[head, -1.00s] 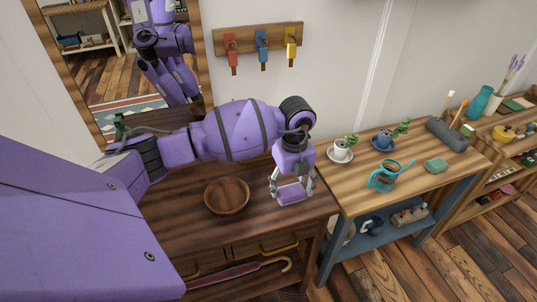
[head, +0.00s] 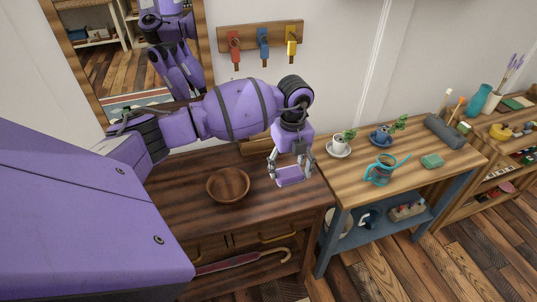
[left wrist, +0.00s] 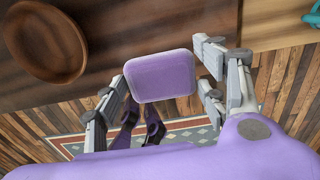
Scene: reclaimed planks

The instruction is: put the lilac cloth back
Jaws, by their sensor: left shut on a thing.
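The lilac cloth (head: 290,176) is a small, flat, rounded pad. It also shows in the left wrist view (left wrist: 160,76), held between the finger pads. My left gripper (head: 291,170) points down and is shut on it, above the right end of the dark wooden dresser (head: 180,220). The cloth looks raised off the dresser top, but the gap's height is hard to tell. My right gripper is not in view.
A wooden bowl (head: 228,185) stands left of the cloth on the dresser. To the right, a lighter table (head: 350,175) holds a teal watering can (head: 381,170), two potted plants in cups and a green sponge-like block (head: 432,160). Keys hang on a wall rack (head: 261,37).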

